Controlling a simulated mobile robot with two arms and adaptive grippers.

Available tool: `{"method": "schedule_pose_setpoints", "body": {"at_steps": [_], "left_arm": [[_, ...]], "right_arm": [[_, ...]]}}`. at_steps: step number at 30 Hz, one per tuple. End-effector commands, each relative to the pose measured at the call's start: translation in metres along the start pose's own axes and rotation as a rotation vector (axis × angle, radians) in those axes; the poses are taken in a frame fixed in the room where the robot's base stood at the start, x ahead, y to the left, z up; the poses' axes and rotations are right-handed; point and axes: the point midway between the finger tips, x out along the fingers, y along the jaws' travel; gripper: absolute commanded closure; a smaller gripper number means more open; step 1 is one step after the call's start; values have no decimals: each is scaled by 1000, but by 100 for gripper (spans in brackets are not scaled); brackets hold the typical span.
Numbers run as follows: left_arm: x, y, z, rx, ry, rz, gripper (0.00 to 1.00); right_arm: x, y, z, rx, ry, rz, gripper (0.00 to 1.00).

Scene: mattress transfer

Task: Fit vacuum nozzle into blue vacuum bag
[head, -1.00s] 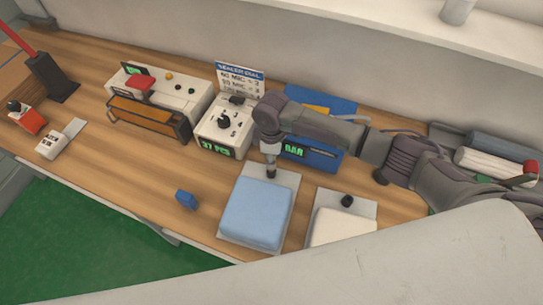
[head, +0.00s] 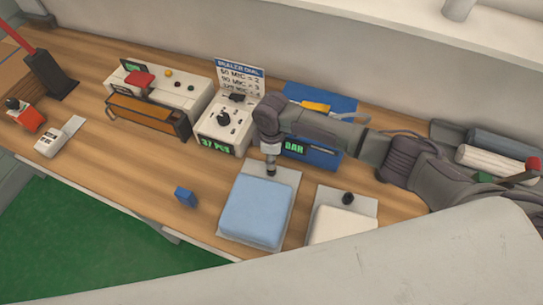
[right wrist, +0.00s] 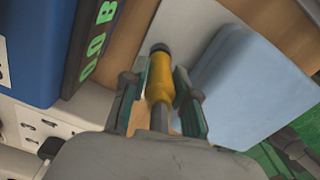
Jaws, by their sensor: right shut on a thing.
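The blue vacuum bag (head: 257,212) lies on the bench, a puffy light-blue block in a pale clear sleeve; it also shows in the right wrist view (right wrist: 255,85). My right gripper (head: 271,152) points down over the sleeve's far end. In the right wrist view its fingers (right wrist: 158,90) are shut around the yellow vacuum nozzle (right wrist: 160,76). A dark round piece (right wrist: 160,48) is at the nozzle's far end, over the pale sleeve. I cannot tell whether the nozzle sits in the bag's port or only meets it. My left gripper is not in view.
A white bag with a black port (head: 347,199) lies to the right. Behind stand a blue machine (head: 322,103) with a green display, a white dial box (head: 222,130) and a sealer (head: 150,112). A small blue block (head: 186,197) lies left on clear bench.

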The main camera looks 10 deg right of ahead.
Motion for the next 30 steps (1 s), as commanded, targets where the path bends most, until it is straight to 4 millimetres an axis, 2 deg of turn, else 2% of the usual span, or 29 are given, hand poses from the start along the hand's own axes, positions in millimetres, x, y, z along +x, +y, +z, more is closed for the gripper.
{"method": "schedule_pose_setpoints", "body": {"at_steps": [10,11,15,25,30], "left_arm": [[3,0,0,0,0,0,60],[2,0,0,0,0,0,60],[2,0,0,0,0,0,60],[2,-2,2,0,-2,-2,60],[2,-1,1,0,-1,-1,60]], "right_arm": [[6,0,0,0,0,0,100],[5,0,0,0,0,0,67],[5,0,0,0,0,0,43],[4,0,0,0,0,0,42],[-15,0,-1,-2,3,1,42]]}}
